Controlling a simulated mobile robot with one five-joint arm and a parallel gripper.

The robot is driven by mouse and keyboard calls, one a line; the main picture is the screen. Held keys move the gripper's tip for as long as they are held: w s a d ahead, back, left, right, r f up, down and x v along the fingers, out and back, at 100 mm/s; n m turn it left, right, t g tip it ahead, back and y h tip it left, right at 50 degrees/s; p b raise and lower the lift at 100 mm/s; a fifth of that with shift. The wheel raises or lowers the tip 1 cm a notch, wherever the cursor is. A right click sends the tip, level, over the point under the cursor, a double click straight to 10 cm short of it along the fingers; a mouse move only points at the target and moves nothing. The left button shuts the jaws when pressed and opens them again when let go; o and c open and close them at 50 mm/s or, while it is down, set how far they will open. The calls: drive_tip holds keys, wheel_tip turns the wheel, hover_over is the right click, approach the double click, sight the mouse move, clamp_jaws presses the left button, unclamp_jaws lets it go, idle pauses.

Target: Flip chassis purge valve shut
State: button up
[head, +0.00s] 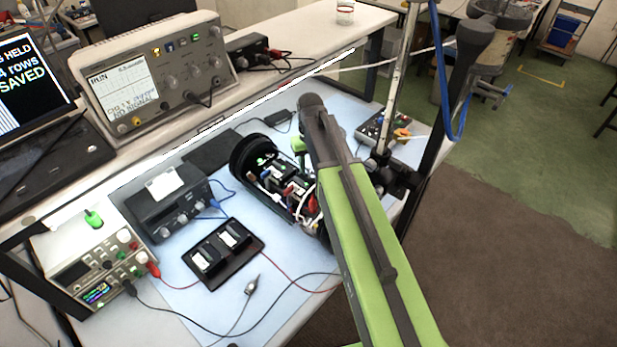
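The chassis (268,178) lies on the blue mat in the middle of the head view. It has a black round end at its upper left and open inner parts with modules, wires and some red pieces. My green and black arm crosses in front of its right side and hides part of it. I cannot pick out the purge valve or tell how its handle stands.
A black tray (210,275) with two small modules, a dark box (168,208) and a power supply (85,262) stand left of the chassis, with loose cables between. An oscilloscope (150,82) and laptop (40,110) stand behind. A metal post (400,85) and control box (372,128) are at right.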

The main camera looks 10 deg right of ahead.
drive_tip(key=shift+f, duration=0.1)
clamp_jaws()
drive_tip(key=shift+d+m, duration=0.1)
drive_tip(key=shift+m, duration=0.3)
drive_tip(key=shift+s+d+m, duration=0.2)
drive_tip(key=shift+d+m, duration=0.15)
drive_tip(key=shift+m, duration=1.5)
drive_tip(key=shift+s+d+m, duration=0.25)
drive_tip(key=shift+d+m, duration=0.15)
drive_tip(key=shift+m, duration=1.4)
drive_tip(key=shift+s+d+m, duration=0.2)
drive_tip(key=shift+d+m, duration=0.15)
drive_tip(key=shift+m, duration=1.5)
unclamp_jaws()
